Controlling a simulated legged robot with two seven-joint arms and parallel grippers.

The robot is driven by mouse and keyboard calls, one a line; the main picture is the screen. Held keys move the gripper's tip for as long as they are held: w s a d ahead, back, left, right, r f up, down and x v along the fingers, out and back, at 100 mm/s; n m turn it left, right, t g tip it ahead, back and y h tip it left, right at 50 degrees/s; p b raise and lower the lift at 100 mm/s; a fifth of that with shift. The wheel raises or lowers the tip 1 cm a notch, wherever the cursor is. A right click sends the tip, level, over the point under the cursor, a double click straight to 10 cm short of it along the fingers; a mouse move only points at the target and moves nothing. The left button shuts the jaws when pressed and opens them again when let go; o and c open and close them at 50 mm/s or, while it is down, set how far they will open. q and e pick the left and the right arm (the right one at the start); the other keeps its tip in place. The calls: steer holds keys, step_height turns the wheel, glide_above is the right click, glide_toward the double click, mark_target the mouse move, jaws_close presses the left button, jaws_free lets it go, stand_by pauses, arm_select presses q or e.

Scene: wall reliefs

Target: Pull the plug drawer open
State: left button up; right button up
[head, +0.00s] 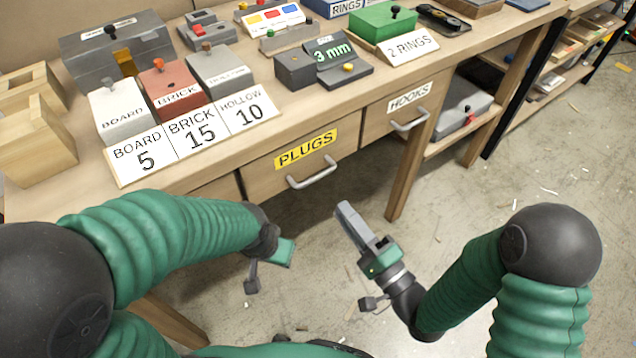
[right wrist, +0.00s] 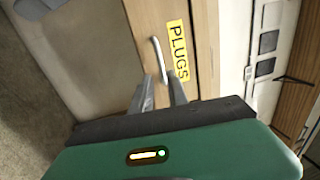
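The plug drawer (head: 262,178) is a wooden front under the bench top with a yellow PLUGS label (head: 305,149) and a grey bar handle (head: 312,173). It looks closed. My right gripper (head: 345,212) is in front of the drawer, to the right of and below the handle in the head view. In the right wrist view its two fingers (right wrist: 160,88) stand apart with an empty gap, and the handle (right wrist: 160,60) shows just beyond the tips. My left gripper (head: 272,262) hangs below the drawer, mostly hidden by its own wrist, so its fingers cannot be made out.
A HOOKS drawer (head: 395,109) with its own handle lies to the right, then a bench leg (head: 409,175). Small blocks, a sign (head: 190,134) and trays cover the bench top. The floor (head: 500,185) in front is open, with small scraps.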

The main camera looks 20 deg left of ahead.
mark_target(317, 179)
steer(key=b+x, duration=0.8)
steer(key=x, duration=0.2)
steer(key=shift+w+a+b, duration=0.2)
steer(key=shift+a+b, duration=0.05)
steer(key=shift+b, duration=0.1)
jaws_close()
steer(key=shift+f, duration=0.15)
stand_by(0.8)
